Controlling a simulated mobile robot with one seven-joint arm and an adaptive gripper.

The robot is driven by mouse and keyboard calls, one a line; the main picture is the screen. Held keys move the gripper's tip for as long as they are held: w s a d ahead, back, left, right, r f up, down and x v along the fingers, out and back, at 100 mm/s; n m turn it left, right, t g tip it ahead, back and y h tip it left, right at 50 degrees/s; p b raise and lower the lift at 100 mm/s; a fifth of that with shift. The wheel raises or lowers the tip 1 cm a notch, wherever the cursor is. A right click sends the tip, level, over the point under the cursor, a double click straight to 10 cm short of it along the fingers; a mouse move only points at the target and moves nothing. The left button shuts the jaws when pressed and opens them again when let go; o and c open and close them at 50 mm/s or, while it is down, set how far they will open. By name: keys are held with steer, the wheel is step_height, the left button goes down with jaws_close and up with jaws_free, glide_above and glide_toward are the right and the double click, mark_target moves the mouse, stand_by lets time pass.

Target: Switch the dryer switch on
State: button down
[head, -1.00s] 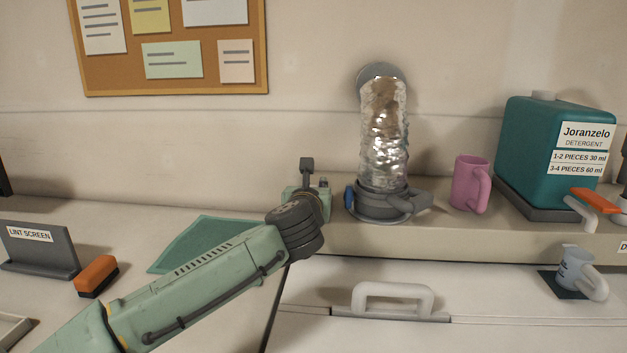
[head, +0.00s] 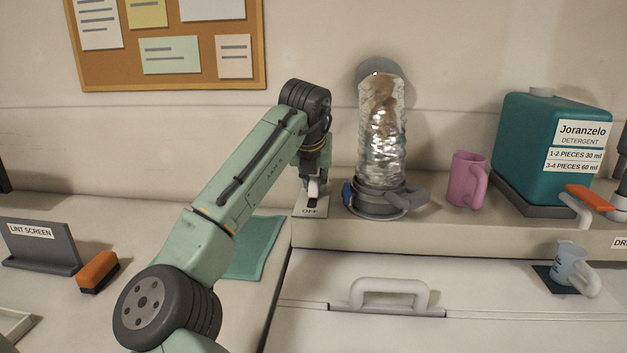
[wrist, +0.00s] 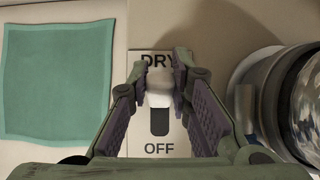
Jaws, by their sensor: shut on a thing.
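The dryer switch plate (head: 308,207) sits on the ledge left of the clear duct. In the wrist view its plate (wrist: 158,136) reads DRY at the top and OFF at the bottom. The white switch lever (wrist: 160,88) shows over the upper end of the dark slot, towards the DRY word; the slot is bare on the OFF side. My gripper (wrist: 161,70) points down over the plate with a finger on each side of the lever, shut on it. In the head view my gripper (head: 314,183) hides most of the lever.
The silvery duct (head: 382,135) with its grey base (head: 380,203) stands close right of the switch. A pink mug (head: 465,180) and teal detergent jug (head: 550,150) are further right. A teal cloth (wrist: 58,80) lies left. The wall is behind.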

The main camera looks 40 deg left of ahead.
steer(key=shift+w+a+f+g+h, duration=0.1)
steer(key=shift+w+f+g+h, duration=0.05)
steer(key=shift+g+h, duration=0.2)
stand_by(0.3)
steer(key=c, duration=1.4)
jaws_free()
steer(key=shift+c, duration=0.2)
steer(key=v, duration=1.2)
